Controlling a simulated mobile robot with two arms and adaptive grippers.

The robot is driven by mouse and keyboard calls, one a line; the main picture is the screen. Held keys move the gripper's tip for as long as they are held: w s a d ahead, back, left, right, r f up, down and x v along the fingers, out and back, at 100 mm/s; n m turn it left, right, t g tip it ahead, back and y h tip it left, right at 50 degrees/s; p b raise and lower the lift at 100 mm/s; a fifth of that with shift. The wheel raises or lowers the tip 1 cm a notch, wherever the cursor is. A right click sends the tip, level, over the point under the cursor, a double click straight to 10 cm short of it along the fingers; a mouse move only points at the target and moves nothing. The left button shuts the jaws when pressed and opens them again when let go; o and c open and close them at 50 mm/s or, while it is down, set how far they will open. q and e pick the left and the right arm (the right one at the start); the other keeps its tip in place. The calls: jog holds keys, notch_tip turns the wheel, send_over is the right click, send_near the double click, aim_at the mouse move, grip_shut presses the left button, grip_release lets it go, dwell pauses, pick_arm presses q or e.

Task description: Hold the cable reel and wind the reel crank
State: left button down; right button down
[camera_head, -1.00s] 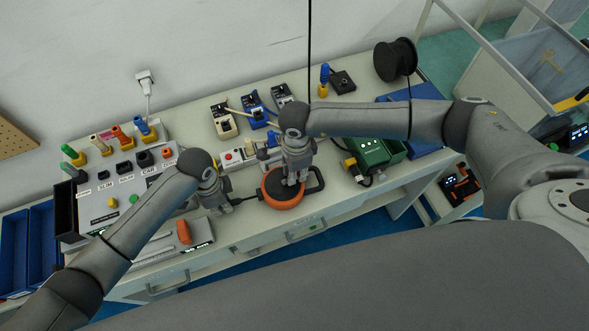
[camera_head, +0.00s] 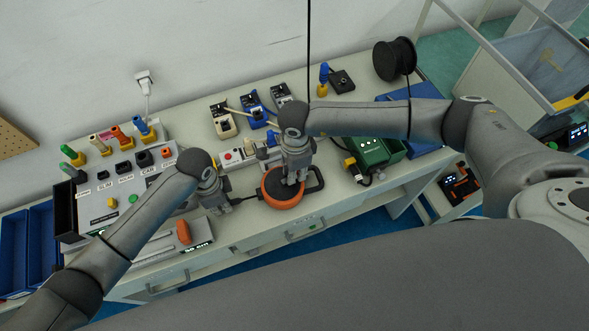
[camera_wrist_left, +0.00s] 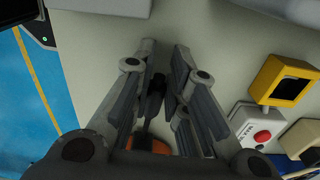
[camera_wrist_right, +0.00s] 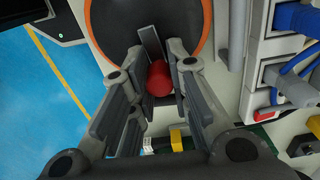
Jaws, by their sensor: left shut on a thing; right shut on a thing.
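The cable reel (camera_head: 284,200), a round orange-rimmed drum with a dark face, lies on the workbench. My left gripper (camera_head: 226,207) is at its left side, shut on the reel's dark handle (camera_wrist_left: 153,95). Part of the orange reel shows low in the left wrist view (camera_wrist_left: 152,145). My right gripper (camera_head: 292,180) points down over the reel's face, shut on the red crank knob (camera_wrist_right: 160,78). The reel's rim also shows in the right wrist view (camera_wrist_right: 95,45). In the head view my right gripper hides the crank.
A panel with sockets and coloured plugs (camera_head: 98,205) stands left of the reel. Testers and a connector strip (camera_head: 232,157) are behind it. A green box (camera_head: 374,153) stands to the right, with a black spool (camera_head: 395,60) farther back. The bench's front edge is close.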

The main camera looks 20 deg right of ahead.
jog(key=c, duration=1.5)
grip_release()
jog(key=shift+w+d, duration=0.1)
jog(key=shift+d, duration=0.55)
jog(key=shift+c, duration=0.2)
jog(key=shift+o, duration=1.1)
jog(key=shift+a, duration=0.25)
notch_tip(320, 180, up, 12)
